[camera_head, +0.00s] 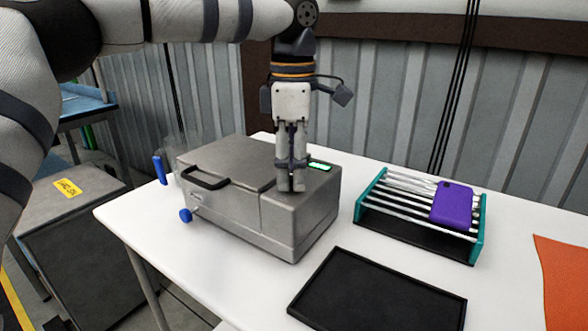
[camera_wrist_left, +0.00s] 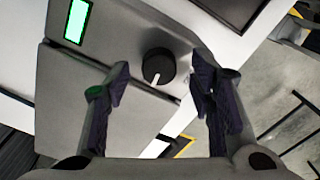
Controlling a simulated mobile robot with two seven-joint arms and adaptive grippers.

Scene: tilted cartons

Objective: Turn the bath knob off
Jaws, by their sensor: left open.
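The bath is a grey metal box (camera_head: 232,165) with a hinged lid and a black handle, standing on the white table. Its round black knob (camera_wrist_left: 158,66) has a white pointer line and shows in the left wrist view, on the top panel near a lit green display (camera_wrist_left: 77,21). My left gripper (camera_head: 291,186) points down over the right part of the bath's top, beside the display. In the left wrist view its two fingers are spread apart, with the knob seen between them. I cannot tell whether they touch it. In the head view the fingers hide the knob. My right gripper is not in view.
A rack (camera_head: 482,228) with teal ends and white bars holds a purple item (camera_head: 453,205) to the right. A black tray (camera_head: 383,297) lies in front. Blue knobs (camera_head: 185,215) stick out at the bath's left. An orange sheet (camera_head: 563,280) lies at the right edge.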

